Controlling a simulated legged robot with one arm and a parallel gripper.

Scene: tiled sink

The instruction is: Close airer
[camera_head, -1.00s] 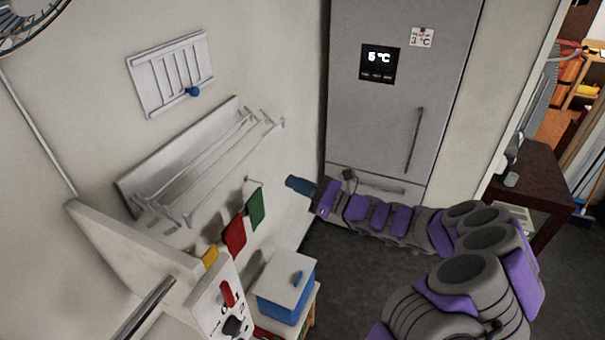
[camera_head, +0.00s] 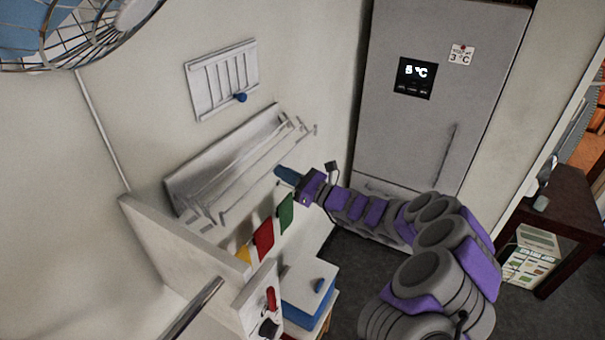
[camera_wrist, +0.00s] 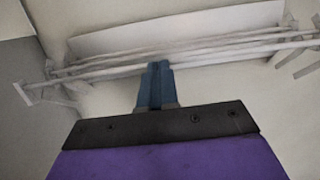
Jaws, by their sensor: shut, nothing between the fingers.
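The white wall airer (camera_head: 178,187) is on the wall left of the fridge, with its rails folded out from the backing board. It also spans the upper part of the wrist view (camera_wrist: 100,42), rails running across in front of the board. My gripper (camera_head: 279,171) has blue fingers and is near the right part of the airer, at its front side. In the wrist view the fingertips (camera_wrist: 158,66) are together and overlap the rails in the picture. I cannot tell whether they touch. Nothing is held.
A white slatted wall panel with a blue knob (camera_head: 240,97) is above the airer. Coloured cloths (camera_head: 264,236) hang below it. A blue box with a white lid (camera_head: 308,306) stands lower. The grey fridge (camera_head: 430,130) is on the right.

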